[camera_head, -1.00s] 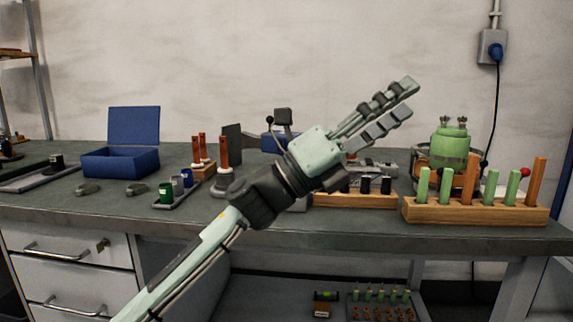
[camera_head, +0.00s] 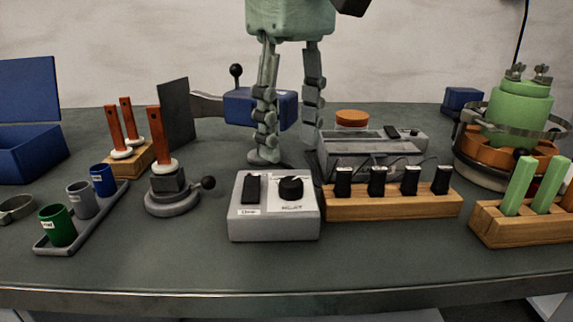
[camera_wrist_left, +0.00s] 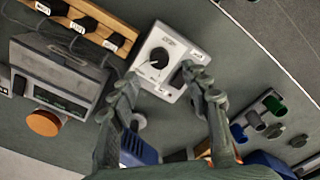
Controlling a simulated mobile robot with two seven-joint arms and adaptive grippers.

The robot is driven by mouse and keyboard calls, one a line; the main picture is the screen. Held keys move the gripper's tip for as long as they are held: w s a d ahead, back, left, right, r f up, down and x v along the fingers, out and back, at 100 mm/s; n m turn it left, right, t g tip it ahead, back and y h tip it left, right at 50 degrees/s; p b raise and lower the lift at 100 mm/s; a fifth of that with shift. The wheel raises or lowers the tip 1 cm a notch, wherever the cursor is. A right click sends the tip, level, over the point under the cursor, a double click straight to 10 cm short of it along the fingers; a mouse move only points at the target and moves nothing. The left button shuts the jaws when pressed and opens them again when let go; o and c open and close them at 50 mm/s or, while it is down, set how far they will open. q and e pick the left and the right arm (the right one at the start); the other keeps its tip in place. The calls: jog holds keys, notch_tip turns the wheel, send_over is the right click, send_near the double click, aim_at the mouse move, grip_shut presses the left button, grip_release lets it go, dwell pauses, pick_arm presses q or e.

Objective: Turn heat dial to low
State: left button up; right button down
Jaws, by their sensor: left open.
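The heat dial (camera_head: 291,187) is a round black knob on a white panel on top of a small grey control box (camera_head: 273,222). A black switch (camera_head: 252,188) sits left of it. In the left wrist view the dial (camera_wrist_left: 159,57) shows with a white pointer mark, between and beyond the fingertips; I cannot read its setting. My left gripper (camera_head: 288,138) is open and empty, pointing down. Its fingers appear above and behind the box in the head view, apart from the dial. It also shows in the left wrist view (camera_wrist_left: 160,78). My right gripper is not in view.
A wooden block (camera_head: 393,204) with several black plugs stands right of the box. A dark round stand (camera_head: 172,201) and a tray of cups (camera_head: 84,218) are left. A blue vise (camera_head: 240,107) is behind the gripper. The bench front is clear.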

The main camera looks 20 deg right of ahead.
aim_at(291, 181)
pick_arm(q)
notch_tip(291, 181, down, 4)
jog(key=shift+s+f, duration=0.1)
jog(key=shift+f, duration=0.7)
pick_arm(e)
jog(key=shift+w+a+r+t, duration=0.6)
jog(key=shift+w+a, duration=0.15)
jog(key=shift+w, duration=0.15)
pick_arm(q)
grip_shut()
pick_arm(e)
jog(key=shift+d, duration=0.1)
